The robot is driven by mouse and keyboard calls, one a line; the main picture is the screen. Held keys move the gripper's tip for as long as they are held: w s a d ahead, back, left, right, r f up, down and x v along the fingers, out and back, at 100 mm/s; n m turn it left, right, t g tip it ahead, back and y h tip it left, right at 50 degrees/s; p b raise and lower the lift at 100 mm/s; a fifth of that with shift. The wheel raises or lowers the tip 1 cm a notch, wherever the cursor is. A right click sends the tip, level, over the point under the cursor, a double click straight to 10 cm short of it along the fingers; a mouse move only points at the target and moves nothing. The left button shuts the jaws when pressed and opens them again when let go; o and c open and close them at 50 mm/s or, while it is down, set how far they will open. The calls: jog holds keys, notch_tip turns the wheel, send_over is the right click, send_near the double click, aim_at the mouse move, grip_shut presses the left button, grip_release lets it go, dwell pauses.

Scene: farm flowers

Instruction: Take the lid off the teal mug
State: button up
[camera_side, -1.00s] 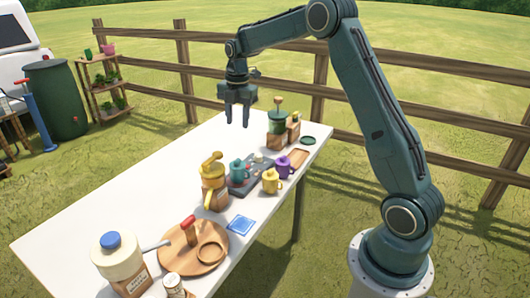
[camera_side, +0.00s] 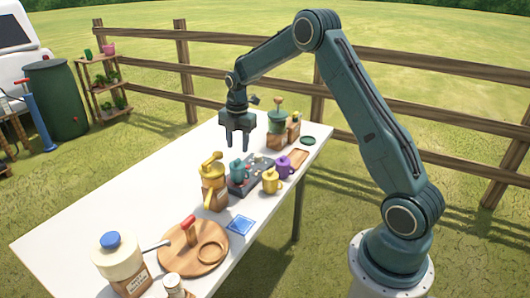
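The teal mug (camera_side: 238,171) stands on a dark tray (camera_side: 259,172) near the middle of the white table, with a small teal lid on top. My gripper (camera_side: 236,146) points straight down above and slightly behind the mug in the picture. Its two fingers are apart with nothing between them. The fingertips appear clear of the lid; the exact gap in depth cannot be told.
A yellow mug (camera_side: 271,181) and a purple mug (camera_side: 284,166) stand to the right. A yellow-topped grinder (camera_side: 214,187) stands close on the left, a green-topped grinder (camera_side: 276,130) behind. A round wooden board (camera_side: 190,253) lies in front. The table's left part (camera_side: 110,205) is clear.

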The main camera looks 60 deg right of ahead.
aim_at(237, 160)
jog(key=shift+f, duration=0.1)
jog(key=shift+w+a+f, duration=0.1)
jog(key=shift+a+f, duration=0.05)
jog(key=shift+f, duration=2.4)
grip_shut()
